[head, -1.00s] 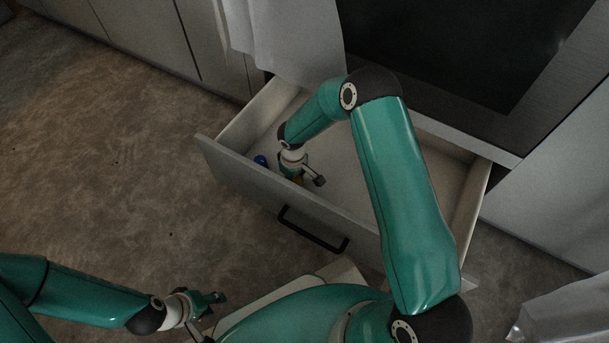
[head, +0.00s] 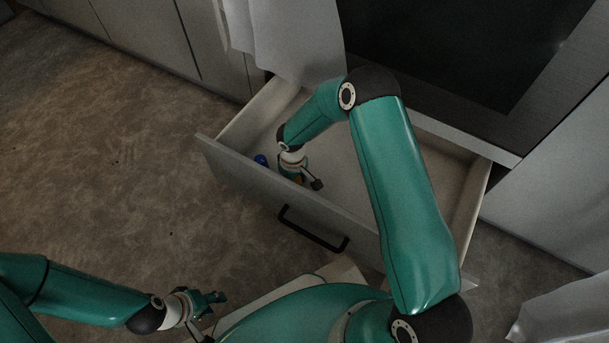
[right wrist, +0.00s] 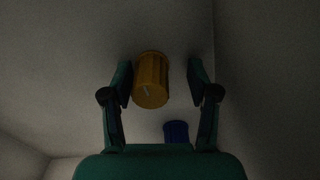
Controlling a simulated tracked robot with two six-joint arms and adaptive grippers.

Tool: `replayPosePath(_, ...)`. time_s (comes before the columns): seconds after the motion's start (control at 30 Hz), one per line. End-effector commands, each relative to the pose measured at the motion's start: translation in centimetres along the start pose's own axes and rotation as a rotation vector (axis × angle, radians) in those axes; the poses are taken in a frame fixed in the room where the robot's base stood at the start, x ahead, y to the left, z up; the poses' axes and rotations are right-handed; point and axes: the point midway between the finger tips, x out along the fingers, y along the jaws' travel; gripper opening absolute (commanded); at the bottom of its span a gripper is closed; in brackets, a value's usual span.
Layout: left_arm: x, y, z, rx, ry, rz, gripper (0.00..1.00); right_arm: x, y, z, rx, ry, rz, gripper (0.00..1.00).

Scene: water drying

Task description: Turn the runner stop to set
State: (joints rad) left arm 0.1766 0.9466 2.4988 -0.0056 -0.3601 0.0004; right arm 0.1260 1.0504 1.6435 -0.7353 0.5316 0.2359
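A yellow ribbed knob (right wrist: 150,82) with a pale pointer mark on its end face shows in the right wrist view, and a sliver of it shows in the head view (head: 298,180). A blue knob (right wrist: 176,131) is near it, also seen in the head view (head: 261,160). Which one is the runner stop I cannot tell. My right gripper (right wrist: 166,80) is open inside the drawer, its fingers on either side of the yellow knob. The left finger is close to the knob; a gap shows on the right. My left gripper (head: 208,312) appears open and empty, low over the floor.
The open drawer (head: 232,168) has a dark handle (head: 313,229) on its front. Its walls surround my right gripper. A dark-fronted appliance (head: 460,45) stands above it, with pale cloth (head: 295,40) hanging beside. The carpet (head: 110,180) at left is clear.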

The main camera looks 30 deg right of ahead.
Motion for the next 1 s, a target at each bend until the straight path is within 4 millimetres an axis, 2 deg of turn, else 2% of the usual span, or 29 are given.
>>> replayPosePath(0.17,0.0,0.0,0.0,0.000,0.000,0.000,0.39,-0.1,0.2,-0.1,0.001,0.005,0.002,0.60)
replayPosePath(0.33,-0.1,0.0,0.0,0.000,0.000,0.000,0.39,-1.4,0.3,-0.2,0.001,0.007,0.004,0.60)
replayPosePath(0.8,0.0,0.0,0.0,0.000,0.000,0.000,0.39,-9.9,0.2,-0.3,0.001,0.006,0.002,0.60)
replayPosePath(1.0,0.0,0.0,0.0,0.000,0.000,0.000,0.39,-11.7,0.2,-0.2,0.002,0.003,0.001,0.60)
